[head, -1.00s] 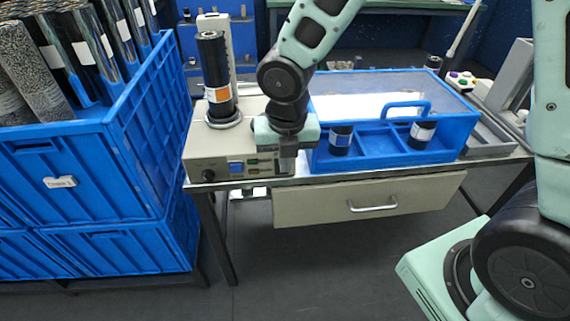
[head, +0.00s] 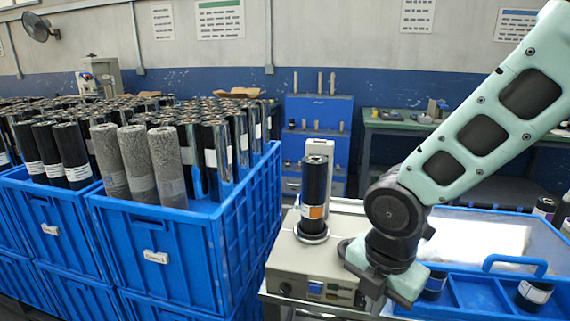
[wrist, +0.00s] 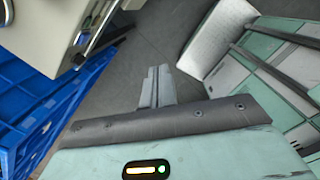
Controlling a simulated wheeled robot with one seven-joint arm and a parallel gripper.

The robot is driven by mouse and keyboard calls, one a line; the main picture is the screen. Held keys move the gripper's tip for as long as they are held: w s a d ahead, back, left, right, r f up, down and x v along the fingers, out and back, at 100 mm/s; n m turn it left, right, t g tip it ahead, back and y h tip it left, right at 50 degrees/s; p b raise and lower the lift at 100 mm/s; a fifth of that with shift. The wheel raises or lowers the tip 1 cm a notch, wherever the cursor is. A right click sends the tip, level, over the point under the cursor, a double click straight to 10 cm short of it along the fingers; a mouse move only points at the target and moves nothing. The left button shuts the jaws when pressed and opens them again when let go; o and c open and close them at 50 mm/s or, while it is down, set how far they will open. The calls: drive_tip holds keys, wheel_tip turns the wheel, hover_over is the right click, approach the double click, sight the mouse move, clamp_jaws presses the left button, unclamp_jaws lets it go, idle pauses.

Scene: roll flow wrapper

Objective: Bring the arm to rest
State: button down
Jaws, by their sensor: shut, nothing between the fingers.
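My arm reaches in from the right in the head view, bent at a dark joint, with my gripper (head: 372,305) pointing down. The gripper is in front of the right end of a beige machine (head: 318,262). In the wrist view my gripper (wrist: 157,75) has its two grey fingers together, with nothing between them and grey floor beyond. A black roll (head: 314,190) with an orange and white label stands upright on the machine's round plate, apart from the gripper.
A blue crate (head: 160,235) full of upright rolls stands left. Right of the gripper is a blue tray (head: 475,292) with a handle and dark rolls. The wrist view shows the crate's blue side (wrist: 40,110) at left and my mint-green base at right.

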drive_tip(key=s+r+m+p, duration=0.2)
drive_tip(key=s+r+m, duration=0.3)
drive_tip(key=m, duration=0.4)
drive_tip(key=s+a+r+m+g+p, duration=0.1)
drive_tip(key=s+r+m+p, duration=0.1)
drive_tip(key=s+r+m, duration=0.3)
drive_tip(key=shift+s+a+m+y+p, duration=0.3)
drive_tip(key=shift+s+m+y+p, duration=0.1)
drive_tip(key=shift+s+m, duration=1.65)
drive_tip(key=shift+w+m, duration=0.25)
drive_tip(key=shift+w, duration=0.05)
